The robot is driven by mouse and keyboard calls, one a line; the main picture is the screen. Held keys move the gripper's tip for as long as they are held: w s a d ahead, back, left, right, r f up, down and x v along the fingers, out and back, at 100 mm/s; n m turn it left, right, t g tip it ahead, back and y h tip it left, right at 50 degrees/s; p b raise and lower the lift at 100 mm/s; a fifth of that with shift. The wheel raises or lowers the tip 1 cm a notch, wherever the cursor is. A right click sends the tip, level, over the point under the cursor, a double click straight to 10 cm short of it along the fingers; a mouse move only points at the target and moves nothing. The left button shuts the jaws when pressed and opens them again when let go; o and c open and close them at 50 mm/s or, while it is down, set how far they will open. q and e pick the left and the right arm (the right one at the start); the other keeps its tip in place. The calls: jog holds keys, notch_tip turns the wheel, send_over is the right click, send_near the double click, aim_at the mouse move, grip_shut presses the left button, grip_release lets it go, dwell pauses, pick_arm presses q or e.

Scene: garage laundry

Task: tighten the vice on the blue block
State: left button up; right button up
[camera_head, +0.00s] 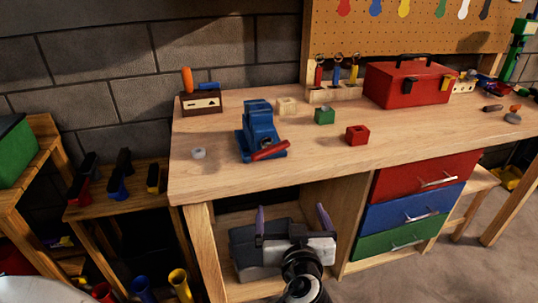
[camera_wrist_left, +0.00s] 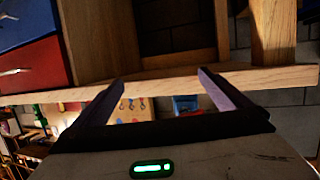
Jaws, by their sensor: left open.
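The blue vice (camera_head: 262,135) stands on the workbench, left of the middle, with its red handle (camera_head: 270,150) at the front, tilted. A blue shape (camera_head: 257,105) at the top of the vice may be the blue block; I cannot separate it clearly from the jaws. My left gripper (camera_head: 290,209) is open and empty in front of the bench, below the tabletop edge and the vice. In the left wrist view its fingers (camera_wrist_left: 160,80) are spread, and a small blue patch (camera_wrist_left: 185,104) beyond the bench edge is probably the vice. My right gripper is not in view.
On the workbench (camera_head: 215,180) a green block (camera_head: 324,116), a red block (camera_head: 357,135), a wooden block (camera_head: 286,106) and a red toolbox (camera_head: 408,83) stand right of the vice. A grey ring (camera_head: 198,153) lies left. The bench's front edge lies between my gripper and the vice.

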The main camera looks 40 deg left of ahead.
aim_at(271, 152)
pick_arm(q)
notch_tip(271, 152, up, 10)
jog(key=a+n+y, duration=0.2)
jog(key=n+y, duration=0.3)
jog(key=n, duration=0.1)
jog(key=x, duration=0.3)
jog(key=p+x, duration=0.1)
jog(key=x, duration=0.4)
jog(key=shift+a+r+p, duration=0.3)
jog(key=shift+a+p, duration=0.05)
jog(key=shift+a, duration=0.15)
jog(key=shift+w+a+f, duration=0.1)
jog(key=shift+w+a, duration=0.3)
jog(key=shift+a, duration=0.05)
jog(key=c, duration=1)
jog(key=shift+c, duration=0.2)
jog(key=shift+f+m+b, duration=0.1)
jog(key=shift+m+b, duration=0.2)
